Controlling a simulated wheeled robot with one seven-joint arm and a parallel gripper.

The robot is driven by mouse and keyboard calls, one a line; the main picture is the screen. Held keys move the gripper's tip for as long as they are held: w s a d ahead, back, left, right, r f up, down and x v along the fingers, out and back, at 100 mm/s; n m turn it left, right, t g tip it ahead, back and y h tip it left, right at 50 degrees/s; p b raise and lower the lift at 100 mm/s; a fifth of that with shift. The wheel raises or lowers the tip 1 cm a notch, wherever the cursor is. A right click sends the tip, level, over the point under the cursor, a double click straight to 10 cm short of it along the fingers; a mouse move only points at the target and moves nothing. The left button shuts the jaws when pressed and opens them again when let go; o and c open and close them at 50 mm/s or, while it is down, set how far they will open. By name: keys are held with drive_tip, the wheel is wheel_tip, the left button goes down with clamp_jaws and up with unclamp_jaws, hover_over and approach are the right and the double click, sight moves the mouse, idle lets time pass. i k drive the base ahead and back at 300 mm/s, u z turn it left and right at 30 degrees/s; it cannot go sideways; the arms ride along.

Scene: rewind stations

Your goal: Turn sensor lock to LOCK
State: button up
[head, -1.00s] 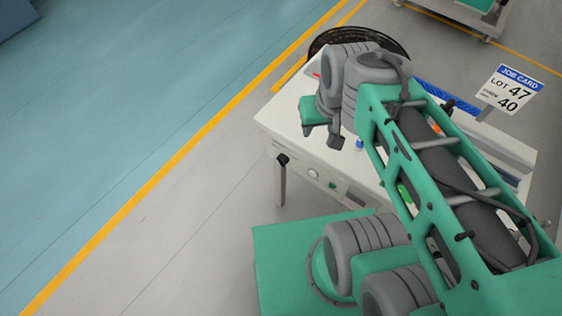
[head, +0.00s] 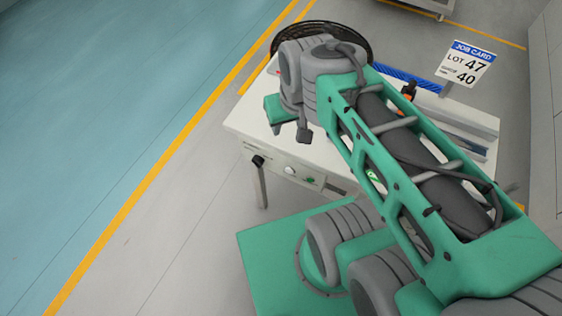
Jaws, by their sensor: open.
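The white rewind station (head: 240,121) has a front panel facing me. A black knob (head: 258,161) is at the panel's left end, with a pale round knob (head: 290,170) and a green control (head: 311,180) to its right. I cannot tell which of these, if any, is the sensor lock, and the lettering is too small to read. My gripper (head: 290,132) is over the left part of the table top, seen from above behind my wrist. It is open, and nothing shows between its fingers. It is apart from the black knob. My arm hides much of the table top.
A job card sign (head: 466,63) reading LOT 47 and 40 stands at the station's right. A dark round wire-like rim (head: 355,38) shows behind my wrist. A trolley (head: 425,8) stands at the back. The floor to the left is clear.

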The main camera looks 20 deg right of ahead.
sight(258, 160)
drive_tip(key=u, duration=0.5)
drive_tip(key=k, duration=1.25)
drive_tip(key=u, duration=1.7)
drive_tip(key=i, duration=1.75)
drive_tip(key=z, duration=1)
